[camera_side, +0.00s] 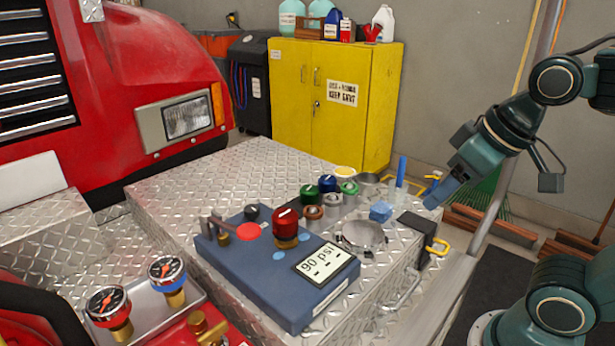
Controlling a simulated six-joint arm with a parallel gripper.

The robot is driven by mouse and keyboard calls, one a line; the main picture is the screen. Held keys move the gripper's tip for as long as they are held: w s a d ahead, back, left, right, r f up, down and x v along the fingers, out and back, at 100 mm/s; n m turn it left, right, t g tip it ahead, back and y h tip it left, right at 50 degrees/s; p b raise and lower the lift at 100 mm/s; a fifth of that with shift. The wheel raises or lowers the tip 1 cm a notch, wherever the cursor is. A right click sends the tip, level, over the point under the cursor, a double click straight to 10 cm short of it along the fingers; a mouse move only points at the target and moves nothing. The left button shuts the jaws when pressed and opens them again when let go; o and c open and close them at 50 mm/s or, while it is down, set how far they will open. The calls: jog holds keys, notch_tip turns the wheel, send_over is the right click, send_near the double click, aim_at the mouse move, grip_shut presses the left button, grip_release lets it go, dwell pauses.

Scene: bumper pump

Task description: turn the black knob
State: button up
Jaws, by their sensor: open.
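A small black knob (252,212) sits at the back left of the blue pump panel (283,287), partly behind a grey lever and a red disc. A larger red knob (287,221) with a white mark stands to its right on a brass stem. My gripper (430,200) is at the right, above the right edge of the metal deck, well apart from the black knob. It is open and nothing shows between its blue fingers.
Green (309,194) and blue (327,184) knobs, cups and a blue block (380,211) stand on the diamond-plate deck (230,165) between my gripper and the panel. A black bracket (413,236) is at the right edge. Gauges (108,306) are at the front left.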

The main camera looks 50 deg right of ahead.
jog(key=w+r+m+h, duration=0.15)
jog(key=w+r, duration=0.25)
jog(key=w, duration=0.7)
jog(key=m+g+h, duration=0.2)
jog(key=m, duration=0.5)
send_over(251, 208)
jog(key=s+a, duration=0.4)
notch_tip(251, 208, down, 8)
jog(key=x, duration=1.3)
jog(key=shift+s+f, duration=0.15)
jog(key=shift+f, duration=0.3)
jog(key=c, duration=1)
